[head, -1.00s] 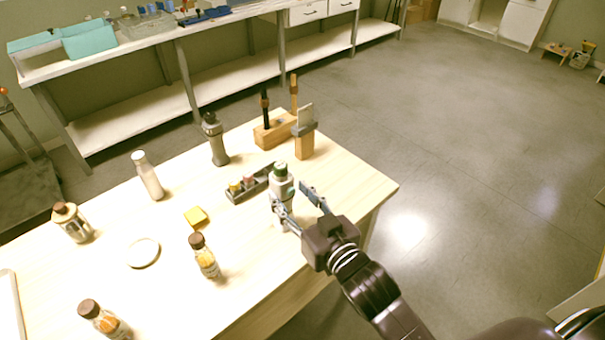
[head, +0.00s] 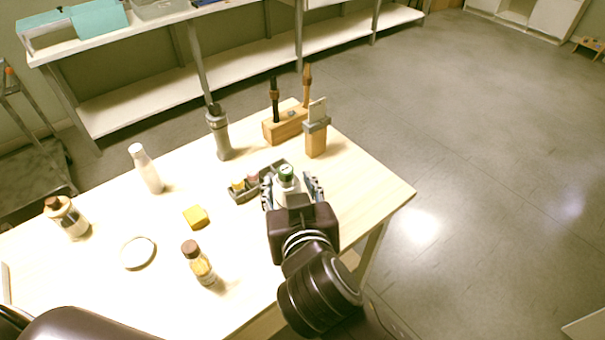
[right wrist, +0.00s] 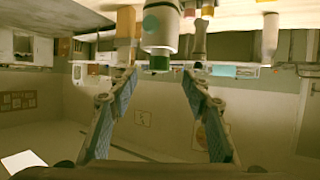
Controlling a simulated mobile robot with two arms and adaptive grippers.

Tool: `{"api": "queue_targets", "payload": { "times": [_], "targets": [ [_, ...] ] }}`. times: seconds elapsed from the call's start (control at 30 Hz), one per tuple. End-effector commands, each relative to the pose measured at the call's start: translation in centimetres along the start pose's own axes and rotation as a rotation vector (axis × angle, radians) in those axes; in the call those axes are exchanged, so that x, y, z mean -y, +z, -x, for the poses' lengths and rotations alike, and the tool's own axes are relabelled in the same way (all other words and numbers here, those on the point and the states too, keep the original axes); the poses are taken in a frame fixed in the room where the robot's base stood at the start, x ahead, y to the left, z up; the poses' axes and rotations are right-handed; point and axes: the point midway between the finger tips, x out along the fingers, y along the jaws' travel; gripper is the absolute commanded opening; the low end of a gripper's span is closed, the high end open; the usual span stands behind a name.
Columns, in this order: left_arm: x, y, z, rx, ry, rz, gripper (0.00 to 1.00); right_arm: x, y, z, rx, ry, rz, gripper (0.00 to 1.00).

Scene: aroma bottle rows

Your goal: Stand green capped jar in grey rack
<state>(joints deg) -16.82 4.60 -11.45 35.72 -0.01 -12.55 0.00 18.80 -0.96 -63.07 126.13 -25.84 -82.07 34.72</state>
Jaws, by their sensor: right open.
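The green capped jar (head: 287,186) stands upright by the right end of the grey rack (head: 246,196), a white body under a green lid. I cannot tell whether it touches the rack. My right gripper (head: 291,188) is open, with one finger on each side of the jar in the head view; its palm hides the jar's lower part. In the right wrist view, which looks upside down, the jar (right wrist: 160,30) is ahead of the open fingers (right wrist: 160,98). The rack holds a yellow capped jar and a pinkish capped jar (head: 252,179). My left gripper is not in view.
A wooden holder (head: 284,128) and a wooden block with a grey top (head: 315,140) stand behind the rack. A grey bottle (head: 219,135), white bottle (head: 147,170), yellow block (head: 196,216), round white disc (head: 138,253) and brown capped bottles (head: 199,263) are to the left.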

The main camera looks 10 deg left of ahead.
Motion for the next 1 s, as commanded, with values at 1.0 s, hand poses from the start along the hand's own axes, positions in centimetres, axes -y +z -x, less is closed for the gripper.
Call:
{"api": "queue_targets", "payload": {
  "times": [1.0],
  "targets": [
    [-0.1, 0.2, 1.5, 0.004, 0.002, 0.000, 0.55, -0.3, 0.3, -6.5, 0.001, 0.000, -0.001, 0.21]
  ]
}}
